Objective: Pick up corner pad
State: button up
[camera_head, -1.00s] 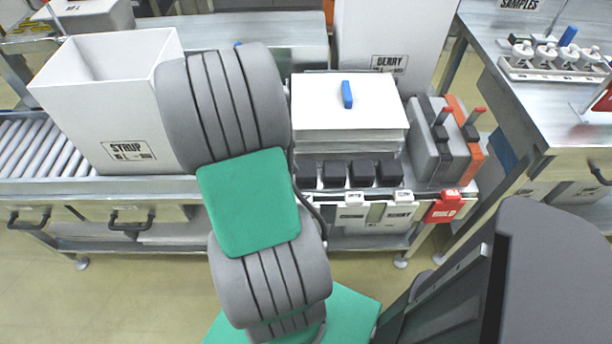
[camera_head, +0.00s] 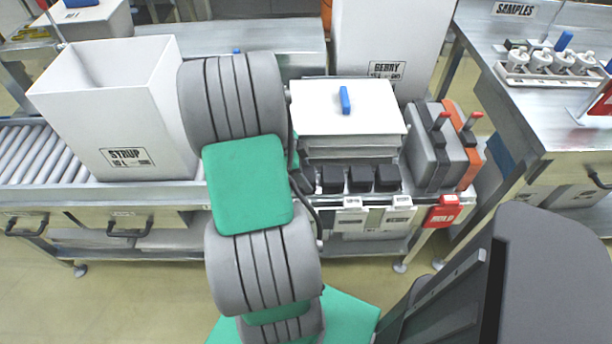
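Several small black blocks, which look like the corner pads (camera_head: 360,180), stand in a row at the front of the bench, just before a stack of white sheets. The leftmost one is partly behind my arm. My grey and green arm rises through the middle of the head view, just left of the row. My gripper does not show, as the arm's own links hide its far end, so I cannot see whether it holds anything.
An open white SYRUP box (camera_head: 118,120) stands on the roller conveyor (camera_head: 30,150) at left. A blue-handled white sheet stack (camera_head: 348,112), a BERRY box (camera_head: 390,40), grey and orange cases (camera_head: 434,150) and a red HOLD tag (camera_head: 443,210) crowd the right.

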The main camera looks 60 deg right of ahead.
jog(key=c, duration=0.7)
jog(key=shift+o, duration=0.2)
jog(key=shift+r, duration=0.15)
